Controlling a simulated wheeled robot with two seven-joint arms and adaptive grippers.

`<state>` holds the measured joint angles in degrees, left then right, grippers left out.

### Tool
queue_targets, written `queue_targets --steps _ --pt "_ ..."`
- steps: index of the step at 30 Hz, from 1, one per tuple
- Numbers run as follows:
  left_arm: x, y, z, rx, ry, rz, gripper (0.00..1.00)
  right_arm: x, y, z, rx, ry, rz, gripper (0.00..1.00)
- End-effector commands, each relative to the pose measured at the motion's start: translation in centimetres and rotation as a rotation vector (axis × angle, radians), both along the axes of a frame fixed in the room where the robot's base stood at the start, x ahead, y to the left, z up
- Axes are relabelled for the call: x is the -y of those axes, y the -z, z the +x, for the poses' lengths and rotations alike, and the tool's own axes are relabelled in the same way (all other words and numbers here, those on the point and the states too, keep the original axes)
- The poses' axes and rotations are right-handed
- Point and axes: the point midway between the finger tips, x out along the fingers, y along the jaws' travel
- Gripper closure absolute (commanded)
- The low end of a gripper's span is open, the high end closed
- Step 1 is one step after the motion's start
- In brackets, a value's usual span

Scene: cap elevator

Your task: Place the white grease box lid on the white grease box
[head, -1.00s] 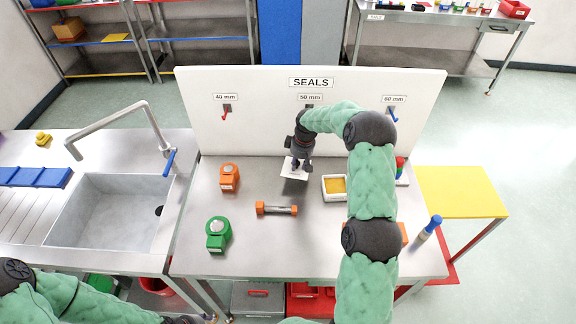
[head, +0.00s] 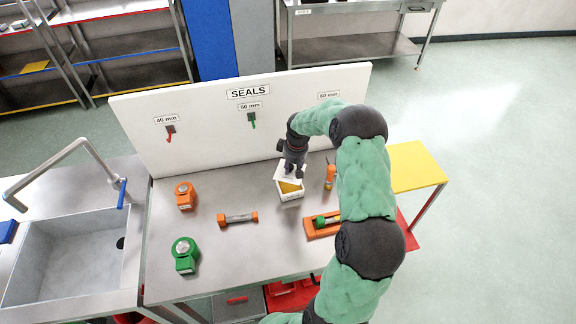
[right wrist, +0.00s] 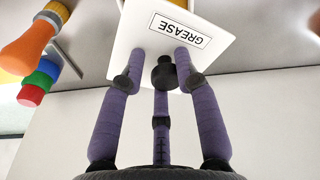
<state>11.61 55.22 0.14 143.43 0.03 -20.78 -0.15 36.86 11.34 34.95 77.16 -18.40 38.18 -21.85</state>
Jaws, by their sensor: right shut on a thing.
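The white grease box (head: 291,196) stands on the steel table, and yellow grease shows inside its front part. The white grease box lid (head: 283,173) is held over the back part of the box. I cannot tell whether it touches the rim. My right gripper (head: 290,170) points down and is shut on the lid. In the right wrist view, the lid (right wrist: 143,35) with its GREASE label lies at the purple fingertips of this gripper (right wrist: 162,70). My left gripper is out of view.
An orange-handled tool (head: 330,177) stands just right of the box. An orange tray (head: 318,230) lies in front of it, partly behind my right arm. An orange-ended bar (head: 238,218) lies left. The SEALS panel (head: 210,120) rises behind.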

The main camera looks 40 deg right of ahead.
Motion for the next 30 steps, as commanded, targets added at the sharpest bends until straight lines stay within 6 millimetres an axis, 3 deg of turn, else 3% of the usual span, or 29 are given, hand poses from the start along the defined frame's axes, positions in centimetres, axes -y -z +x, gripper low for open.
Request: queue_targets --steps 14,30 --pt "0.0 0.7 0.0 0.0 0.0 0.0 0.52 0.0 0.5 0.1 0.003 -0.002 -0.006 1.0" --pt "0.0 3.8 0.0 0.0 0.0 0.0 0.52 0.0 4.9 0.0 0.002 -0.002 -0.006 1.0"
